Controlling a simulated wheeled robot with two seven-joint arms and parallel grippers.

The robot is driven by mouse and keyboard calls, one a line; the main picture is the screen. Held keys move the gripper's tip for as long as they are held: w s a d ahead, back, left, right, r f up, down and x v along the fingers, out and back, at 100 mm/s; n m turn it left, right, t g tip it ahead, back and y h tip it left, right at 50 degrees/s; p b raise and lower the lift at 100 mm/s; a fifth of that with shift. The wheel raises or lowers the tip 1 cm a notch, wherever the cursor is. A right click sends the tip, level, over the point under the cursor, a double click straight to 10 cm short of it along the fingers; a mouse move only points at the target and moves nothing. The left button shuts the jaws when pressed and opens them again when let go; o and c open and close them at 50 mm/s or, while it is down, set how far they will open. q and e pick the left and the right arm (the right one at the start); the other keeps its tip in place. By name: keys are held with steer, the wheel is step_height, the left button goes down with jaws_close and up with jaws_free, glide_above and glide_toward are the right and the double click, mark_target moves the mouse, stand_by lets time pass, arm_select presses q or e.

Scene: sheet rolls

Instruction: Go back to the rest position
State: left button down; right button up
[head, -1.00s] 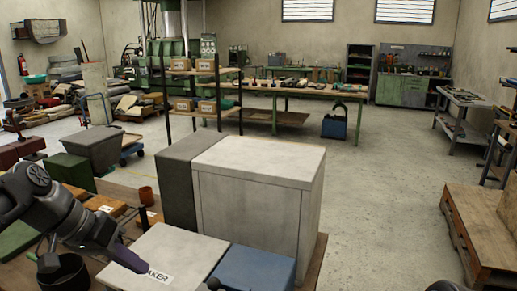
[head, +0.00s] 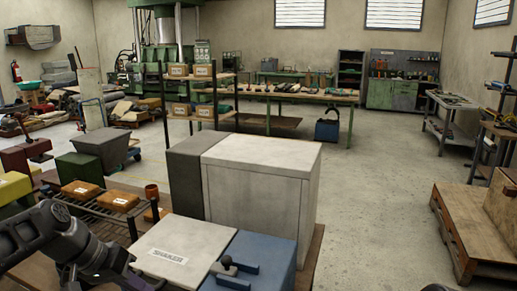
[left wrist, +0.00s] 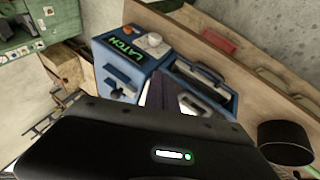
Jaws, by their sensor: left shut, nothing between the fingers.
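My left arm comes in from the lower left of the head view. My left gripper (head: 138,281) is low at the bottom edge, in front of the pale box labelled SHAKER (head: 172,242), and looks shut and empty. In the left wrist view the dark gripper body fills the bottom, and the narrow fingers (left wrist: 172,95) point toward a blue box labelled LATCH (left wrist: 125,62) and an open blue tray-like box (left wrist: 205,85). My right gripper is not in view.
A blue box with a dark lever (head: 262,258) stands beside the SHAKER box. A large pale cabinet (head: 255,190) rises behind them. A rack with orange packs (head: 115,199) and a brown cup (head: 152,193) is at left. Open floor (head: 375,200) lies to the right.

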arm_select(q)
steer(key=s+d+f+n+g+y, duration=0.1)
steer(key=d+f, duration=0.2)
steer(key=f, duration=1.1)
steer(key=s+d+f+n+g, duration=0.1)
steer(key=s+d+f+n, duration=0.1)
steer(key=f, duration=1.1)
steer(key=s+d+f+n+g, duration=0.1)
steer(key=s+d+f, duration=0.4)
steer(key=s+f, duration=0.5)
steer(key=s+d+f+n, duration=0.1)
steer(key=s+d+f, duration=0.3)
steer(key=s+f, duration=0.55)
steer(key=shift+m, duration=0.8)
steer(key=shift+w+d+r, duration=0.25)
steer(key=shift+d+r, duration=0.6)
steer(key=shift+w+d+r, duration=0.2)
steer(key=shift+d+r, duration=0.6)
steer(key=shift+r, duration=0.05)
